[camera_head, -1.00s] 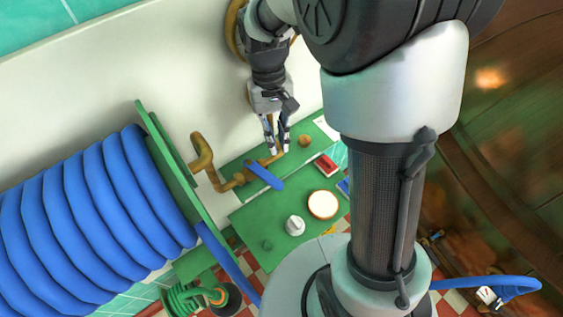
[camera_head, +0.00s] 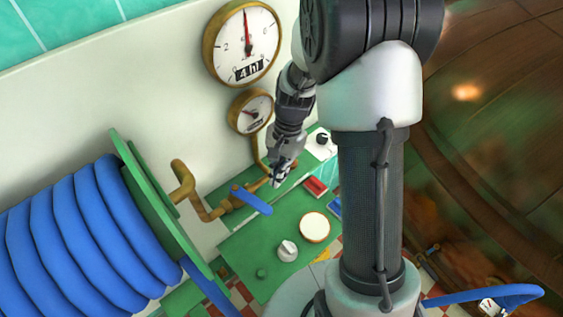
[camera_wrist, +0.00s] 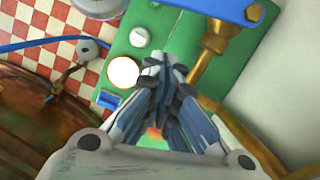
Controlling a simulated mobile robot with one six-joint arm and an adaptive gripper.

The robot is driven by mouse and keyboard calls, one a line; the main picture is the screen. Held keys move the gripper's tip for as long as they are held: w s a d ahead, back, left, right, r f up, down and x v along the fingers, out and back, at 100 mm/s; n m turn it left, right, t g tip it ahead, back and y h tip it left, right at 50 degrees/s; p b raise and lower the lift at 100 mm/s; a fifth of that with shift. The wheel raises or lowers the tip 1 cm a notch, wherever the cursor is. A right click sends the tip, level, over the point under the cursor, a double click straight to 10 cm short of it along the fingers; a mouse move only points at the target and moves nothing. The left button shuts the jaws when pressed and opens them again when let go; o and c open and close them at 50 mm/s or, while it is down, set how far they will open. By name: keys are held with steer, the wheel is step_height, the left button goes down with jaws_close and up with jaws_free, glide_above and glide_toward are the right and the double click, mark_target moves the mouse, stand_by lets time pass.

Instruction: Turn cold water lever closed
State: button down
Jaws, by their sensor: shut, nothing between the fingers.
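The cold water lever (camera_head: 251,199) is a blue bar on a brass valve and pipe (camera_head: 208,211) above the green panel (camera_head: 262,262). In the wrist view the blue lever (camera_wrist: 205,9) crosses the top edge, with its brass fitting (camera_wrist: 216,40) below it. My gripper (camera_head: 276,181) is just right of the brass pipe's end and the lever, apart from the lever. In the wrist view my gripper (camera_wrist: 164,68) has its fingertips together with nothing between them, over the green panel beside the brass pipe.
A white round button (camera_head: 314,227), a white knob (camera_head: 287,250) and a red switch (camera_head: 315,187) sit on the panel. Two gauges, a large one (camera_head: 242,42) and a smaller one (camera_head: 250,111), are on the wall. A big blue hose reel (camera_head: 85,240) stands at left.

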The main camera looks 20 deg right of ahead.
steer(key=shift+s+a+f, duration=0.15)
steer(key=shift+s+a, duration=0.4)
steer(key=shift+a, duration=0.35)
steer(key=shift+s+a+f, duration=0.15)
steer(key=shift+s+a, duration=0.4)
steer(key=shift+a, duration=0.3)
steer(key=s+m, duration=0.1)
steer(key=s+a+m, duration=0.1)
steer(key=m, duration=0.1)
steer(key=shift+s+a+t+p, duration=0.1)
steer(key=shift+a+t+p, duration=0.15)
steer(key=shift+t+p, duration=0.1)
steer(key=w+d+r+p, duration=0.2)
steer(key=d+r, duration=0.4)
steer(key=r, duration=0.3)
steer(key=shift+r+p, duration=0.35)
steer(key=shift+p, duration=0.25)
